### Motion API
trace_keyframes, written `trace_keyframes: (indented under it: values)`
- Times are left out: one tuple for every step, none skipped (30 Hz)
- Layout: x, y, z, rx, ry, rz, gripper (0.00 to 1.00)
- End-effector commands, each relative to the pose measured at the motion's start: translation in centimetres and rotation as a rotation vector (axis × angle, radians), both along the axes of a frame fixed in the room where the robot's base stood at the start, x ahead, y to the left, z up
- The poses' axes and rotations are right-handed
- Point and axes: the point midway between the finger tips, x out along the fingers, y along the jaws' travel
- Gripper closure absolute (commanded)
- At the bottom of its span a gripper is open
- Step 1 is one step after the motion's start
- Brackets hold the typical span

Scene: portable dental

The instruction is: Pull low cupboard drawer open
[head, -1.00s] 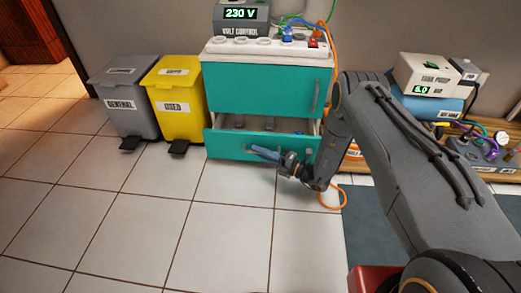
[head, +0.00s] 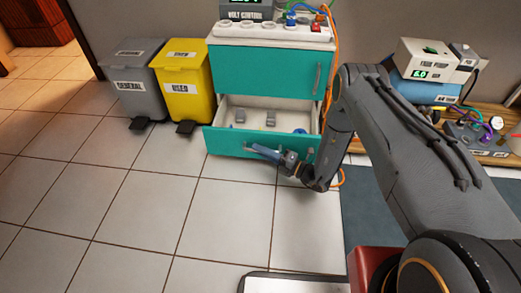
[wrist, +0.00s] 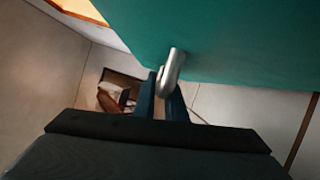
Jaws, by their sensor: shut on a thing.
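The low drawer (head: 222,141) of the teal cupboard (head: 262,72) stands well open in the head view. Its pale inside shows a few small grey and blue items. My gripper (head: 255,149) is at the drawer's front, and its fingers reach the handle there. In the wrist view, the silver handle (wrist: 171,72) sits between the two fingertips of my gripper (wrist: 162,95), which are shut on it. The teal drawer front (wrist: 235,38) fills the upper right of that view. Part of the handle is hidden by the fingers.
A yellow bin (head: 184,84) and a grey bin (head: 137,88) stand left of the cupboard. An orange cable (head: 332,50) hangs at its right side. A low wooden shelf (head: 485,149) with devices is at the right. The tiled floor in front is clear.

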Motion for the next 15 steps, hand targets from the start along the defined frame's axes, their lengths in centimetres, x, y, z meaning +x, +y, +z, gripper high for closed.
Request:
trace_keyframes:
  values:
    - [0.00,0.00,-0.02,0.000,0.000,0.000,1.00]
    - [0.01,0.00,-0.02,0.000,0.000,0.000,0.88]
    - [0.01,0.00,-0.03,0.000,0.000,0.000,0.81]
    - [0.02,-0.01,-0.02,0.000,0.000,0.000,0.76]
    - [0.02,-0.01,-0.03,0.000,0.000,0.000,0.71]
    - [0.03,0.00,-0.02,0.000,0.000,0.000,0.71]
    - [0.02,-0.01,-0.03,-0.001,0.000,-0.001,0.71]
    - [0.03,0.00,-0.01,0.000,0.000,-0.001,0.71]
    - [0.03,0.00,-0.01,0.000,0.000,-0.001,0.71]
    - [0.03,0.00,-0.01,0.000,0.000,-0.001,0.71]
    - [0.03,0.00,-0.01,0.000,0.000,-0.001,0.71]
    - [0.04,-0.02,-0.01,-0.001,0.000,-0.001,0.71]
    - [0.03,-0.03,-0.01,-0.001,0.000,-0.001,0.71]
    - [0.01,-0.09,-0.01,-0.001,0.000,-0.001,0.71]
    - [-0.05,-0.25,-0.01,-0.001,0.000,-0.002,0.71]
